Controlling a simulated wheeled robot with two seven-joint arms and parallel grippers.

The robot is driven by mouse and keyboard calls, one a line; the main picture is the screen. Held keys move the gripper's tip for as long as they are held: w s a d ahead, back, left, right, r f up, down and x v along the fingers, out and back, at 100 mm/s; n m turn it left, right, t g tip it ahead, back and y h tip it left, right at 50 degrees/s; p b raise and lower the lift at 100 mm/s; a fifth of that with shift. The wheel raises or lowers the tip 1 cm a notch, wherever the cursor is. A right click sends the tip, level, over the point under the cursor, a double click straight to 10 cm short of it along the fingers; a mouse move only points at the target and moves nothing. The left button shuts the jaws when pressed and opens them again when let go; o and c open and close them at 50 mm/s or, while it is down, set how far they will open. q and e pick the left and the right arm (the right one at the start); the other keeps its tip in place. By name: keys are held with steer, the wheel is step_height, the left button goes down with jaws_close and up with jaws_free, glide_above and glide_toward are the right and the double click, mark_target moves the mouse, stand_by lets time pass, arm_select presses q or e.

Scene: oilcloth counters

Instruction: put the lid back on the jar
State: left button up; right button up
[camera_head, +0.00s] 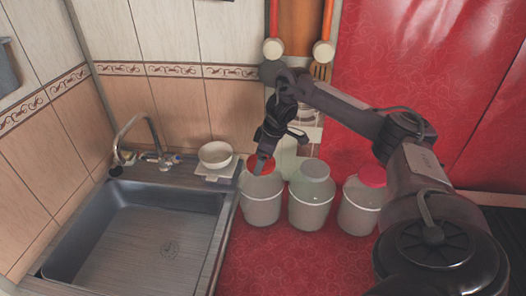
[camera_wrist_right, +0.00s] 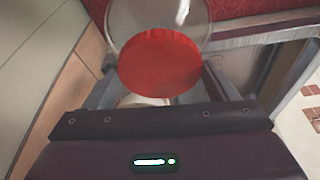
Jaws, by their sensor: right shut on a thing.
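Three pale jars stand in a row on the red oilcloth counter. The left jar (camera_head: 262,207) has a red lid (camera_head: 250,167) at its mouth. My right gripper (camera_head: 263,162) comes down from above and is shut on this lid. In the wrist view the red lid (camera_wrist_right: 160,62) shows as a disc between the fingers, with a clear rounded wall (camera_wrist_right: 155,14) beyond it. I cannot tell whether the lid sits flush on the jar. The middle jar (camera_head: 309,208) has a pale translucent top (camera_head: 315,170). My left gripper is not in view.
The right jar (camera_head: 357,212) has a pink-red lid (camera_head: 372,176) and stands close to my right arm. A sink (camera_head: 140,240) is at the left, with a white bowl (camera_head: 215,153) behind it. Red oilcloth (camera_head: 285,262) in front of the jars is clear.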

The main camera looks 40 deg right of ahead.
steer(key=shift+f, duration=0.15)
steer(key=shift+f+p, duration=0.1)
steer(key=shift+p, duration=0.3)
stand_by(0.5)
steer(key=o, duration=0.9)
steer(key=shift+r+p, duration=3.55)
steer(key=shift+p, duration=0.2)
